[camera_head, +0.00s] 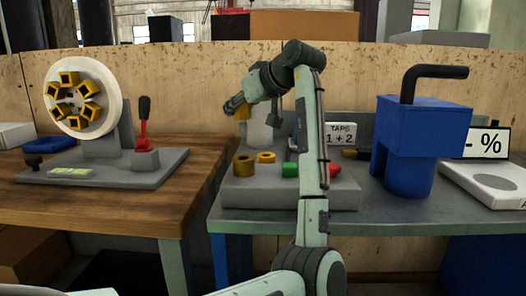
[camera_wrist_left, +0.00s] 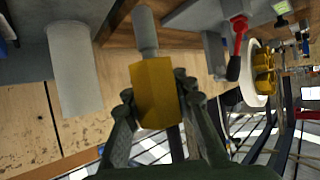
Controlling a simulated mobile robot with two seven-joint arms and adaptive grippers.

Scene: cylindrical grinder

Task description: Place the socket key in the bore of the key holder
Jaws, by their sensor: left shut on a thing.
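My left gripper (camera_head: 241,101) is shut on the socket key, a yellow block (camera_wrist_left: 156,92) with a grey round shank (camera_wrist_left: 146,32). The wrist view shows its fingers on both sides of the yellow part, with the shank sticking out beyond them, free at its end. In the head view the key is small and partly hidden by the gripper. A light grey cylinder (camera_wrist_left: 75,70) stands apart from the key in the wrist view; it may be the key holder, and no bore shows in it. In the head view a similar grey body (camera_head: 261,130) is behind my gripper. My right gripper is out of view.
At left, a white disc (camera_head: 112,88) with yellow sockets and a red-and-black lever (camera_head: 143,125) stand on a wooden table.

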